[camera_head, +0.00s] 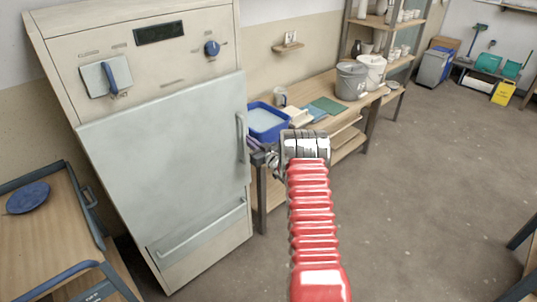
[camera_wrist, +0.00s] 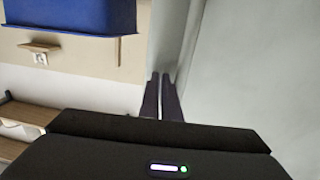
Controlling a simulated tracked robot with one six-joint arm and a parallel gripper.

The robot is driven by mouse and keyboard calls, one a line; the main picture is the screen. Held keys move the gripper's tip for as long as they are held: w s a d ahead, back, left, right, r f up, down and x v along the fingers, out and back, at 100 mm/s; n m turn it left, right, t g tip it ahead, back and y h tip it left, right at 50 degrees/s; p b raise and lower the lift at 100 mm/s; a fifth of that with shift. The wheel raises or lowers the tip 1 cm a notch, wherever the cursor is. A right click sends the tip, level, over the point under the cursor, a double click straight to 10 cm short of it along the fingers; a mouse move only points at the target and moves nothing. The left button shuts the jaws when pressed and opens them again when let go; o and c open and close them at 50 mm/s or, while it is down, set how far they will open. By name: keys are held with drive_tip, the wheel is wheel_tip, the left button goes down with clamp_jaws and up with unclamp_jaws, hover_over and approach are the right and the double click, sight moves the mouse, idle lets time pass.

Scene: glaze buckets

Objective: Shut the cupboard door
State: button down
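The cupboard is a tall cream cabinet (camera_head: 60,62) at the left in the head view. Its pale grey-green door (camera_head: 160,150) covers most of the front, with an upright handle (camera_head: 241,138) near its right edge. I cannot tell whether the door is fully flush. My gripper (camera_head: 256,150) is just right of that edge, close to the handle; its tips are hard to make out there. In the wrist view, the dark fingers (camera_wrist: 162,98) are close together with nothing visible held between them. The grey door surface (camera_wrist: 250,70) fills the right; contact is unclear.
A wooden bench (camera_head: 325,120) right of the cupboard holds a blue tub (camera_head: 268,135) and buckets (camera_head: 351,82). A wooden cart (camera_head: 50,235) with a blue dish (camera_head: 28,197) stands at the lower left. The floor (camera_head: 420,190) at the right is mostly clear.

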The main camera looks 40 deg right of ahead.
drive_tip(key=s+d, duration=0.2)
drive_tip(key=s, duration=1.2)
drive_tip(key=shift+f, duration=0.1)
